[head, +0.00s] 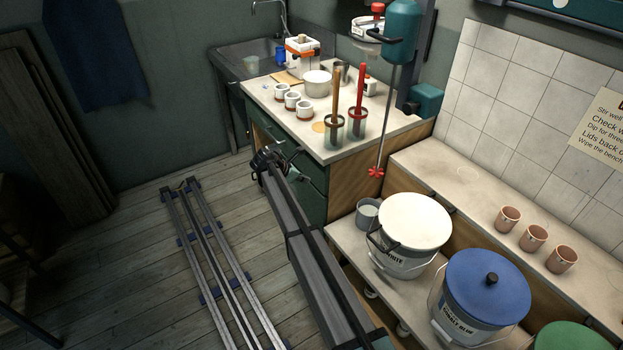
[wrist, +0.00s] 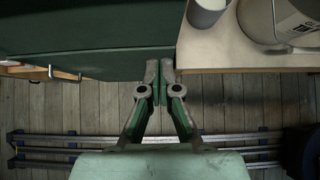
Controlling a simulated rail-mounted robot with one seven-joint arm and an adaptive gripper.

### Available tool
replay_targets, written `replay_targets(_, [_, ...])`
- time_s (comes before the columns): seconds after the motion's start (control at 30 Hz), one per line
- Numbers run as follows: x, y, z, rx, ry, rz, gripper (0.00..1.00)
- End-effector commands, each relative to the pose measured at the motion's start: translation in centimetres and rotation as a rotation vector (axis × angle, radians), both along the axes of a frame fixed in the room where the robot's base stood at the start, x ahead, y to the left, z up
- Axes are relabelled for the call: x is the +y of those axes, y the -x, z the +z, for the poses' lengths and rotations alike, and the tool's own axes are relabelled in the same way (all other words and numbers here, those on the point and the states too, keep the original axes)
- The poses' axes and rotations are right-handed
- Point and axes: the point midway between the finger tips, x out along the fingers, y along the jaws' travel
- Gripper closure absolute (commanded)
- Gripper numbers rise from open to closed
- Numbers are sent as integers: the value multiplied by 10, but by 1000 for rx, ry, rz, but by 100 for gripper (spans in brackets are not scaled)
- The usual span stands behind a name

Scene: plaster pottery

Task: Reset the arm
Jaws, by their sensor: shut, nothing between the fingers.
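My gripper (wrist: 160,78) shows in the wrist view with its two fingers together and nothing between them. It is over the wooden floor, at the gap between a green cabinet front (wrist: 90,40) and the pale low shelf (wrist: 215,50). In the head view my arm reaches away from the lower middle, and its end is close beside the green drawers (head: 312,198) of the cabinet. The fingertips are too small to make out there.
On the low shelf stand a grey cup (head: 368,214), a white-lidded bucket (head: 415,222) and a blue-lidded bucket (head: 487,285). White cups (head: 292,99) and two jars with handles stand on the counter (head: 385,130). Floor rails (head: 205,250) lie left, with bare floor around them.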

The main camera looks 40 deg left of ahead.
Motion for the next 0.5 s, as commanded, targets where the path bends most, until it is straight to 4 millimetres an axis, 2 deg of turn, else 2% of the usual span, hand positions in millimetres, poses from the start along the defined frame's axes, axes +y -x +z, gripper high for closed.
replay_targets(0.2, [8,32,29,0,-2,1,100])
replay_targets(0.5, [14,54,53,2,1,0,100])
